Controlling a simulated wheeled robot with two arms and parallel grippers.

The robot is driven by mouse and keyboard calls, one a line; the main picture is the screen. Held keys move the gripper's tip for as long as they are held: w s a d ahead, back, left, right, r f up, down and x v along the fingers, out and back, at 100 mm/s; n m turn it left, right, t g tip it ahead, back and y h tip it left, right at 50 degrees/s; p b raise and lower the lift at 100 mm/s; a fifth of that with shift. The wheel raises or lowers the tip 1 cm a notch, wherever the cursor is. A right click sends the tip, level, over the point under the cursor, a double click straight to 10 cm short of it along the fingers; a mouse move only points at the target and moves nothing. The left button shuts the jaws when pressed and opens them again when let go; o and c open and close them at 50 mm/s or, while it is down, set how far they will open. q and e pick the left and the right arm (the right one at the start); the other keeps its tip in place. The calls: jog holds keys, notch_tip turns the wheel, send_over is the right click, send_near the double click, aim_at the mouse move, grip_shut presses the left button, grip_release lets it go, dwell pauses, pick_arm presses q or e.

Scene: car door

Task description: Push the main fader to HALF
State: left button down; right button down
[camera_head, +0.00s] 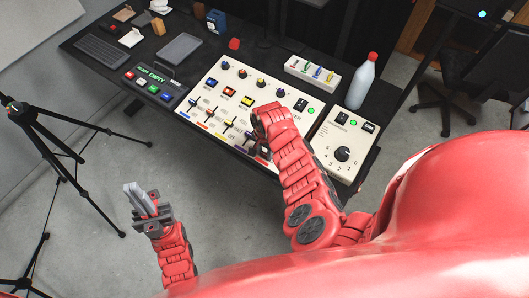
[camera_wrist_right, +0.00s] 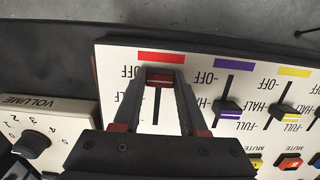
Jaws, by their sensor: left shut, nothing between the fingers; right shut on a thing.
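The main fader's cap (camera_wrist_right: 160,80), with a red stripe, sits near the OFF end of its slot, below a red label (camera_wrist_right: 160,57) in the right wrist view. My right gripper (camera_wrist_right: 160,84) is shut on this cap from above. In the head view my right gripper (camera_head: 262,150) is at the near right part of the cream mixer panel (camera_head: 262,99) and hides the fader. My left gripper (camera_head: 138,197) is shut and empty, out over the floor in front of the table.
Purple (camera_wrist_right: 228,105) and yellow (camera_wrist_right: 284,108) faders stand beside the main fader. A volume box (camera_head: 342,132) is right of the mixer, with a bottle (camera_head: 361,82) behind it. A button box (camera_head: 150,85) is on the left. A tripod (camera_head: 40,130) stands at left.

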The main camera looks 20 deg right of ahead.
jog(key=w+d+b, duration=0.2)
jog(key=b, duration=0.1)
jog(key=shift+w+d+r, duration=0.1)
jog(key=shift+w+d, duration=0.15)
jog(key=shift+d, duration=0.1)
jog(key=shift+d+r, duration=0.2)
jog(key=shift+d, duration=0.05)
jog(key=shift+c, duration=2.2)
grip_release()
